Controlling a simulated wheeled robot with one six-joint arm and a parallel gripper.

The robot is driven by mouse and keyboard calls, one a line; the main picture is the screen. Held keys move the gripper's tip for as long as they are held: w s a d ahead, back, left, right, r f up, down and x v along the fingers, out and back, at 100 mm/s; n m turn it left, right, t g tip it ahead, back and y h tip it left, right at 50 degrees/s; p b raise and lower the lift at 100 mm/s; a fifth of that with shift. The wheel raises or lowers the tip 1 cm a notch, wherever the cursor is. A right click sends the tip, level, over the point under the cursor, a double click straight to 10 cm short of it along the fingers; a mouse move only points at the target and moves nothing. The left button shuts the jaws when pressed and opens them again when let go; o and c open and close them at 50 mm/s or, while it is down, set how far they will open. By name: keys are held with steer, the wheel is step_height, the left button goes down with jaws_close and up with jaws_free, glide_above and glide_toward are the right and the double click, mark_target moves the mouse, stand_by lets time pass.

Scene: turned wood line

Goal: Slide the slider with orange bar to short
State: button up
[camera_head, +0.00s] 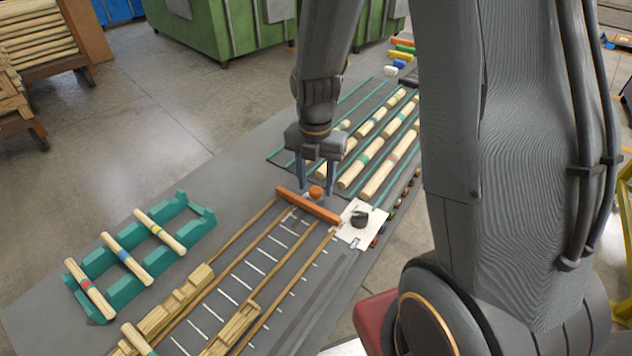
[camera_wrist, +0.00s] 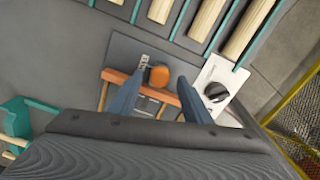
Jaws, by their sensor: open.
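The slider is an orange bar (camera_head: 307,206) lying across two wooden rails at the far end of a scale with white tick marks (camera_head: 248,267). A round orange knob (camera_head: 316,192) stands at the bar's middle; it also shows in the wrist view (camera_wrist: 160,76). My gripper (camera_head: 317,190) points down over the knob, its two blue-grey fingers open, one on each side. In the wrist view my gripper (camera_wrist: 158,82) has the knob between its fingertips with gaps visible. Any lettering for short is too small to read.
A white plate with a black knob (camera_head: 359,219) sits right of the bar. A teal rack (camera_head: 190,215) with banded wooden rods stands at left. Turned wood pieces lie in green-edged lanes (camera_head: 372,160) behind. Wooden stepped blocks (camera_head: 175,305) lie along the scale.

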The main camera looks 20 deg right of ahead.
steer(key=shift+f, duration=0.45)
